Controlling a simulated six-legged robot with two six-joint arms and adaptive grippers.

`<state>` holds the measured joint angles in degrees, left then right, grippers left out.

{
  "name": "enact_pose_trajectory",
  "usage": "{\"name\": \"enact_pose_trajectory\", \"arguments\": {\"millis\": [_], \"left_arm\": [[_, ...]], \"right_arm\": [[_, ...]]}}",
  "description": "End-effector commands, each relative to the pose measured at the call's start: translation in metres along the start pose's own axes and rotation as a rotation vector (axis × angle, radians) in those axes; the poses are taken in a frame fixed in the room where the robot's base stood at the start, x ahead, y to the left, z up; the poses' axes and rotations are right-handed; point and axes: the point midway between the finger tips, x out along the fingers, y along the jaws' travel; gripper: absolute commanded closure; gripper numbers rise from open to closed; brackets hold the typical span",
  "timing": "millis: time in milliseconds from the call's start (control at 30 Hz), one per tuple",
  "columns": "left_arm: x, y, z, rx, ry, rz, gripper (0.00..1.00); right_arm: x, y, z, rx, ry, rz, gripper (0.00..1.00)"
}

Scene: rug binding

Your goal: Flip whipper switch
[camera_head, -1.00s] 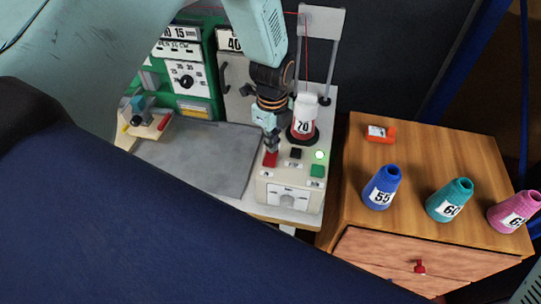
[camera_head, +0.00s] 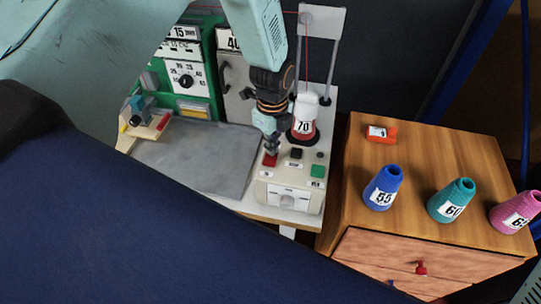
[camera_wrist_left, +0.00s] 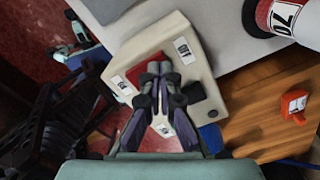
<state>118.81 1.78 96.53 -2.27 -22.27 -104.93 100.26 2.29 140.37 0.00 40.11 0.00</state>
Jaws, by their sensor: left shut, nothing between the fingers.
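A cream control box (camera_head: 262,190) stands at the front right of the machine table. On its top are a red button (camera_head: 269,160), a black button (camera_head: 296,153), a green button (camera_head: 318,171) and a small round lamp (camera_head: 319,155), which is dark. Its front carries a white plate with a knob-like part (camera_head: 287,201), whose position I cannot tell. My left gripper (camera_head: 271,151) is shut and empty, pointing down at the red button; contact is unclear. My right gripper is out of view.
A thread cone marked 70 (camera_head: 304,118) stands just behind the box. A wooden cabinet (camera_head: 420,165) to the right bears blue (camera_head: 382,188), teal (camera_head: 451,200) and pink (camera_head: 515,212) cones and an orange item (camera_head: 381,134). The grey work plate (camera_head: 195,155) is mostly clear.

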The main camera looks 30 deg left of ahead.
Motion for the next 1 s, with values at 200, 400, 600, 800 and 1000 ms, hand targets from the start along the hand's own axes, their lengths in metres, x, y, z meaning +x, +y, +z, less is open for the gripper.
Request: {"name": "enact_pose_trajectory", "arguments": {"millis": [200, 400, 600, 800, 1000], "left_arm": [[-0.005, 0.0, 0.0, 0.0, 0.0, 0.001, 1.0], [-0.019, 0.0, 0.0, 0.0, 0.0, 0.0, 1.0], [-0.033, 0.0, 0.0, 0.0, 0.0, 0.0, 1.0], [-0.047, 0.0, 0.0, 0.0, 0.0, 0.0, 1.0], [-0.06, 0.0, 0.0, 0.0, 0.0, 0.001, 1.0]], "right_arm": [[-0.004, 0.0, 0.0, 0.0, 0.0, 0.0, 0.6], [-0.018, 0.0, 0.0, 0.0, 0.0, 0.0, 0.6], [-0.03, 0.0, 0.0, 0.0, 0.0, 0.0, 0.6], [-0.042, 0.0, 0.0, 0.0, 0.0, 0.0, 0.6], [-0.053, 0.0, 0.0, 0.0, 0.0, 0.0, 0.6]]}}
